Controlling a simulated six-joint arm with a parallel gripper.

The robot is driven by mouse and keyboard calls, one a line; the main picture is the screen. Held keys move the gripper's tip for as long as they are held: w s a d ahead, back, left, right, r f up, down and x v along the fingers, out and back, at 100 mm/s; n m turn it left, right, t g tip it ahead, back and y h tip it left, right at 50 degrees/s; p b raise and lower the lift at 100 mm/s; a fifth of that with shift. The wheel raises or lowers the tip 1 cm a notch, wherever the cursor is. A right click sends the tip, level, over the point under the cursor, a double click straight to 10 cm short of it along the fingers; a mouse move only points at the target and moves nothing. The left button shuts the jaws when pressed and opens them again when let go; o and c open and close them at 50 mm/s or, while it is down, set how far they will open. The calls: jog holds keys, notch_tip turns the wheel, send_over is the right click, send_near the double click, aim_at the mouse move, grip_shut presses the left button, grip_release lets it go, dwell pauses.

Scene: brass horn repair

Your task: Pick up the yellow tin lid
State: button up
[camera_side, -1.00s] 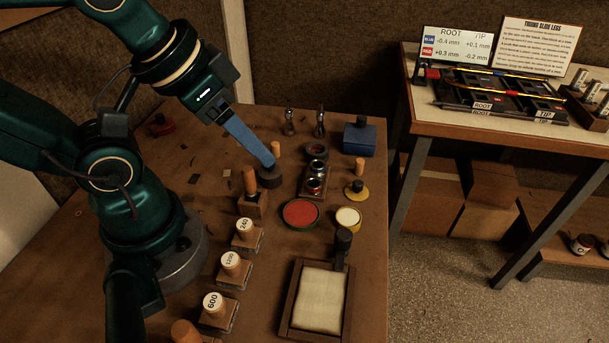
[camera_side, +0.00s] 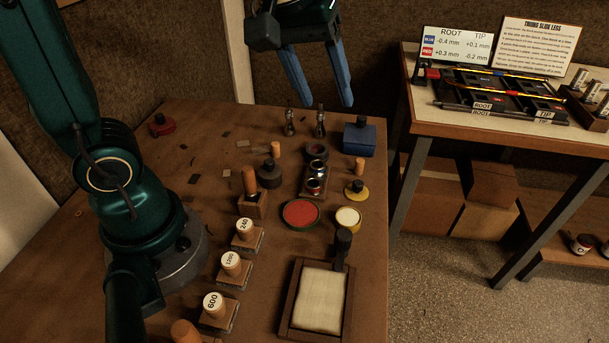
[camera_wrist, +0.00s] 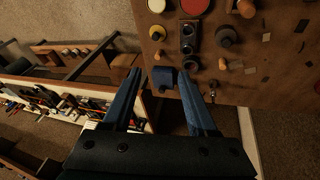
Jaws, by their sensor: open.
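The yellow tin lid (camera_side: 357,196) lies flat on the right part of the brown bench in the side view, with a dark knob on top. A yellow disc with a dark centre, which looks like this lid (camera_wrist: 157,39), shows near the top of the wrist view. My gripper (camera_side: 326,101) has two long blue fingers. They are spread apart and empty, high above the far end of the bench. In the wrist view the open fingers (camera_wrist: 161,73) frame a blue box, and the lid lies beyond their tips.
The blue box (camera_side: 360,139) stands behind the lid, with a wooden peg (camera_side: 360,165) between them. A yellow tin of pale stuff (camera_side: 348,218) and a red-filled tin (camera_side: 300,213) sit in front. A block with small jars (camera_side: 315,178) stands to its left. The bench edge is close right.

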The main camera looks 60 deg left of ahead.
jog(key=w+d+f+n+g, duration=0.1)
jog(key=w+f+n+g, duration=0.1)
jog(key=w+f, duration=0.5)
jog(key=g, duration=0.2)
send_over(358, 182)
notch_tip(358, 182, down, 7)
jog(key=shift+f, duration=2.6)
jog(key=shift+c, duration=0.3)
grip_shut()
